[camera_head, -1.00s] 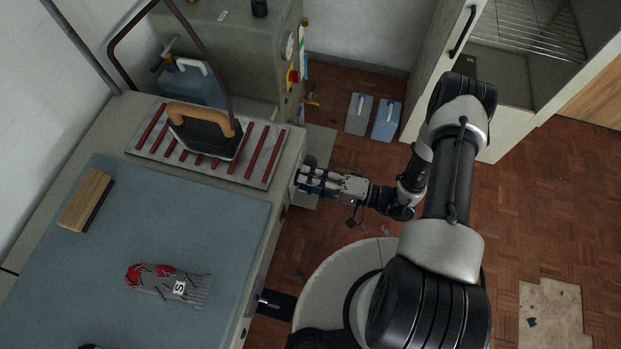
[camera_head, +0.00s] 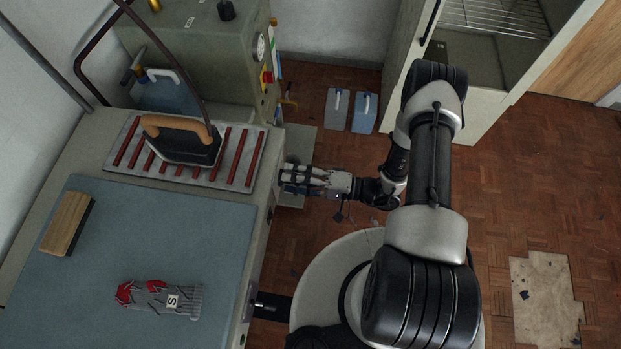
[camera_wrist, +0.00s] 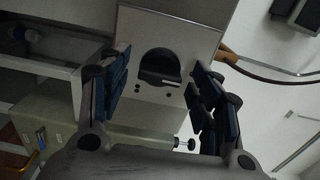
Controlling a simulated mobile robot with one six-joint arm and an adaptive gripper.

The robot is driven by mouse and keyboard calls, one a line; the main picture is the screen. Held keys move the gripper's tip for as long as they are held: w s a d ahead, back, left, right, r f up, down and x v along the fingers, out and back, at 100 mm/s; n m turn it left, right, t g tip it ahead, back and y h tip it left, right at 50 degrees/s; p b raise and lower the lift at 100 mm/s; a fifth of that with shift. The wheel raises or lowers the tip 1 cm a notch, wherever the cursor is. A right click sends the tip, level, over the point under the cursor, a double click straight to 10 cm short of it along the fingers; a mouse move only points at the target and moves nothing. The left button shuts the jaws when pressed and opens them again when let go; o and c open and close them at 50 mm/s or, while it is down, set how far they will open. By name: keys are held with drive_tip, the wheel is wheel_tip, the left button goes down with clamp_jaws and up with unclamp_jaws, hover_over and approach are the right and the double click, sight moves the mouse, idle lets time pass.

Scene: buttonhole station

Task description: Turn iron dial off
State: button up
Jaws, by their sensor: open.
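The iron dial (camera_wrist: 160,67) is a round black knob with a pale mark on its face, set in the light metal side panel of the ironing table (camera_wrist: 145,102) in the wrist view. My gripper (camera_wrist: 158,90) is open, with its blue-padded fingers on either side of the dial in that view; I cannot tell whether they touch it. In the head view my gripper (camera_head: 284,180) is at the table's right side, and the dial is hidden there. The iron (camera_head: 185,140), with its tan handle, rests on the red-ribbed plate (camera_head: 252,150) above.
A blue mat (camera_head: 205,225) on the table bears a wooden block (camera_head: 67,223) and a grey item with red parts (camera_head: 158,298). A grey-green machine (camera_head: 195,50) stands behind. Two flat plates (camera_head: 336,108) stand near a white cabinet (camera_head: 478,125). The floor at right is mostly clear.

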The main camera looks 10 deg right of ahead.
drive_tip(key=v, duration=1.2)
drive_tip(key=s+r+n+h, duration=0.1)
drive_tip(key=s+r+h, duration=0.2)
drive_tip(key=r, duration=0.9)
drive_tip(key=s+r+n+g+h, duration=0.1)
drive_tip(key=s+r+h, duration=0.2)
drive_tip(key=r+h, duration=0.5)
drive_tip(key=s+r+n+h, duration=0.1)
drive_tip(key=s+r+h, duration=0.2)
drive_tip(key=r, duration=1.2)
drive_tip(key=shift+s+r+n+g+h, duration=0.3)
drive_tip(key=shift+r+n+h, duration=0.1)
drive_tip(key=shift+h, duration=1.1)
drive_tip(key=shift+a, duration=0.1)
